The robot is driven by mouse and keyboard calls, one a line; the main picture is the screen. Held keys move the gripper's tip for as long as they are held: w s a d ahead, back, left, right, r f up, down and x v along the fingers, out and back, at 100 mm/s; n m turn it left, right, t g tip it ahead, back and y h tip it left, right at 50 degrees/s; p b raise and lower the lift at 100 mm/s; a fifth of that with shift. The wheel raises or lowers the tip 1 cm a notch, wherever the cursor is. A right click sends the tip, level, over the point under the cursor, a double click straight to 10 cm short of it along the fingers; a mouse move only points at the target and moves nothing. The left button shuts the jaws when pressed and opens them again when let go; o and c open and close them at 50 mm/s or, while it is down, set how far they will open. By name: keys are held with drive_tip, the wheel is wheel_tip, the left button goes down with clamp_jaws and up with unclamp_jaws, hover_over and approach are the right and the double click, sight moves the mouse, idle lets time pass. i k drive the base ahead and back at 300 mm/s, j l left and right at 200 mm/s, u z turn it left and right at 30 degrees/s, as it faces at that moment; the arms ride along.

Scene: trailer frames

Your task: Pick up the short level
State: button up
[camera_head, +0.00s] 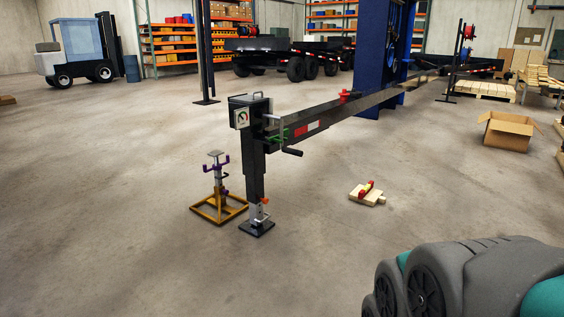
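A small red and yellow object (367,187), which may be the short level, lies on pale wood pieces (371,200) on the concrete floor, right of the trailer jack. It is too small to tell for certain. My gripper is not in view. Grey and teal rounded parts, apparently of my own arm, fill the lower right corner.
A black trailer frame (352,107) stretches from its jack leg (253,165) toward the back right. A jack stand (218,190) with a yellow base stands left of the leg. An open cardboard box (506,134) sits at right. The front-left floor is clear.

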sight(365, 189)
drive_tip(key=i+z, duration=0.2)
drive_tip(key=i, duration=0.3)
drive_tip(key=i+j+z, duration=0.25)
drive_tip(key=i, duration=0.2)
drive_tip(key=i+j+z, duration=0.2)
drive_tip(key=i, duration=0.3)
drive_tip(key=i+j+z, duration=0.2)
drive_tip(key=i, duration=0.25)
drive_tip(key=i+j+z, duration=0.75)
drive_tip(key=j, duration=0.15)
drive_tip(key=i+j+z, duration=0.25)
drive_tip(key=j+z, duration=0.25)
drive_tip(key=j, duration=0.25)
drive_tip(key=i+j+z, duration=0.25)
drive_tip(key=j, duration=0.2)
drive_tip(key=k+l, duration=0.05)
drive_tip(key=k, duration=0.05)
